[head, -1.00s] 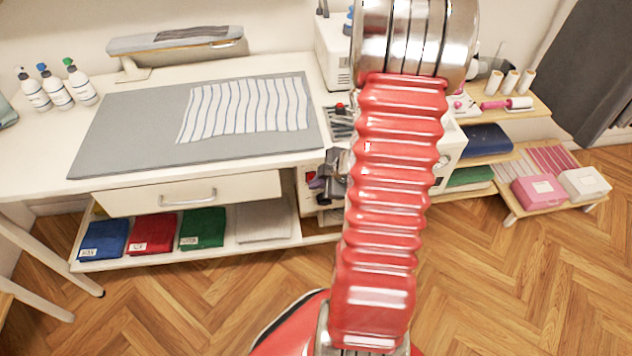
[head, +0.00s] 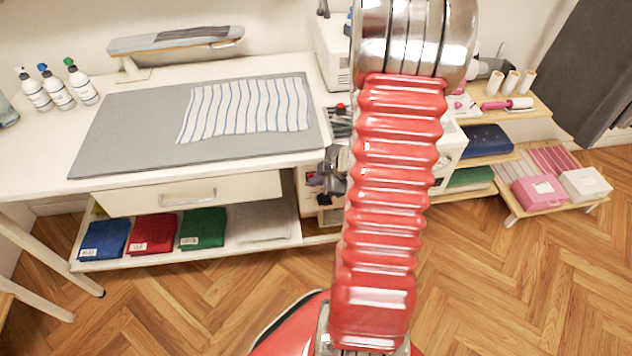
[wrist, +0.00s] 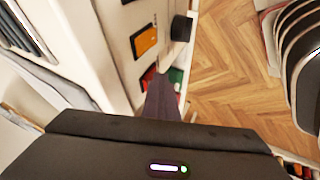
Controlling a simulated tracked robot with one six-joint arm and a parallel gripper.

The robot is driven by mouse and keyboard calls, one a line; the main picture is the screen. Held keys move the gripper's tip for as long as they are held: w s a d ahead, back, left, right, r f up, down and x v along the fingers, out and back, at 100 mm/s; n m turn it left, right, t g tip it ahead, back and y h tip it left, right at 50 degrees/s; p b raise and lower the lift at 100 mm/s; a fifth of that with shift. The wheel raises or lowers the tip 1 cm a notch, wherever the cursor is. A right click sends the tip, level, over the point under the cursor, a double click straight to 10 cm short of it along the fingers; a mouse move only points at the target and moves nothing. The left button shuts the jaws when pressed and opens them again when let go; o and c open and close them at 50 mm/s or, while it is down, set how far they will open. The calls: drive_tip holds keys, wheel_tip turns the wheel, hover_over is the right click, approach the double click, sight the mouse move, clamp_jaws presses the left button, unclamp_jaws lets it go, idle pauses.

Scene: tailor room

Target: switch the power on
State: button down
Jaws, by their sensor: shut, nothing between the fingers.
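In the wrist view a white panel carries an orange switch (wrist: 146,41) in a dark frame, and a red switch (wrist: 149,77) below it. A black knob (wrist: 182,28) sticks out beside the orange switch. My gripper (wrist: 162,84) is shut and empty, with its dark fingertips close to the red switch and partly covering it. I cannot tell whether they touch, or which way the switches are set. In the head view my gripper (head: 320,181) shows as a dark shape beside the white unit right of the drawer; my red arm hides much of that unit's front.
A white table with a grey mat (head: 130,135) and striped cloth (head: 250,107) stands at left. Folded cloths (head: 152,233) lie on its low shelf. Shelves with a pink box (head: 539,193) and a white box (head: 585,183) are at right. The wooden floor (head: 520,285) in front is clear.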

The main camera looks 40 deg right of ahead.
drive_tip(key=shift+r, duration=0.55)
drive_tip(key=s+a+r, duration=0.1)
drive_tip(key=s+r, duration=0.7)
drive_tip(key=s, duration=0.1)
drive_tip(key=shift+a+r, duration=0.25)
drive_tip(key=shift+a, duration=0.15)
idle(0.3)
idle(0.6)
